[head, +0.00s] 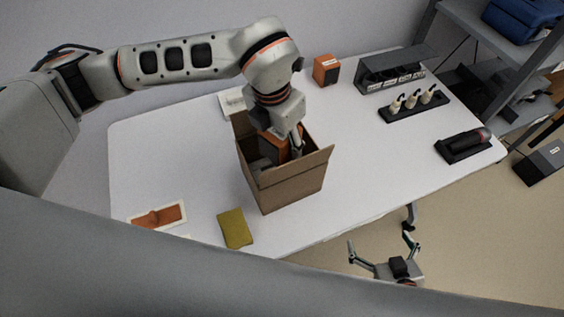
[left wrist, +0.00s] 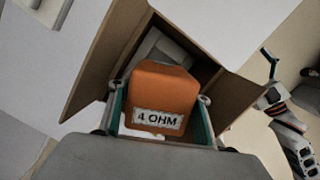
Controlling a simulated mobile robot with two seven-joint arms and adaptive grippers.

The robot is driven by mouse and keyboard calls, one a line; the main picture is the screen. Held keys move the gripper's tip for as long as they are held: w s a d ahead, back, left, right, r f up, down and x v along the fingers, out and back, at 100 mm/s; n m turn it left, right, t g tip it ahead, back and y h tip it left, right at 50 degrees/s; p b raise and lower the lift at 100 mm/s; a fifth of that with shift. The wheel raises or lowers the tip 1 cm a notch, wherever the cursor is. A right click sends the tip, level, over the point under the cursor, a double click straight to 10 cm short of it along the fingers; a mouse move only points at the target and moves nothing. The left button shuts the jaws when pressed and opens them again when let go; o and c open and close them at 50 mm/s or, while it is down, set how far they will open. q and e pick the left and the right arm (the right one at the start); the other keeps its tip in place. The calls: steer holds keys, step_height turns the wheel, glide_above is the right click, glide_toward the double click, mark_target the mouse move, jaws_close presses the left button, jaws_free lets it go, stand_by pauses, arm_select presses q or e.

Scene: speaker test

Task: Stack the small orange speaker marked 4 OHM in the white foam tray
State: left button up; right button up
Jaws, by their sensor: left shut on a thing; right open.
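A small orange speaker (left wrist: 163,88) with a white label reading 4 OHM sits between the fingers of my left gripper (left wrist: 161,108), which is shut on it. In the head view, my left gripper (head: 283,148) reaches down into an open cardboard box (head: 292,187), and the orange speaker (head: 274,143) is partly hidden there by the gripper. A pale piece (left wrist: 167,48) shows inside the box beyond the speaker; I cannot tell whether it is the white foam tray. My right gripper (head: 382,256) is open and empty, off the table's front edge.
Another orange speaker (head: 326,70) stands at the back, beside a grey rack (head: 392,70). A black holder with white pieces (head: 413,104) and a black device (head: 463,145) are at right. A white-bordered orange piece (head: 157,215) and an olive pad (head: 235,229) lie front left.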

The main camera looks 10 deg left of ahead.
mark_target(280, 141)
arm_select(q)
steer(key=shift+f, duration=4.75)
steer(key=shift+f, duration=0.3)
steer(key=o, duration=1.6)
steer(key=shift+f, duration=0.1)
steer(key=r, duration=0.4)
steer(key=s+r, duration=0.1)
steer(key=r, duration=0.3)
steer(key=a+r, duration=0.1)
steer(key=r, duration=0.3)
steer(key=shift+s+r, duration=0.3)
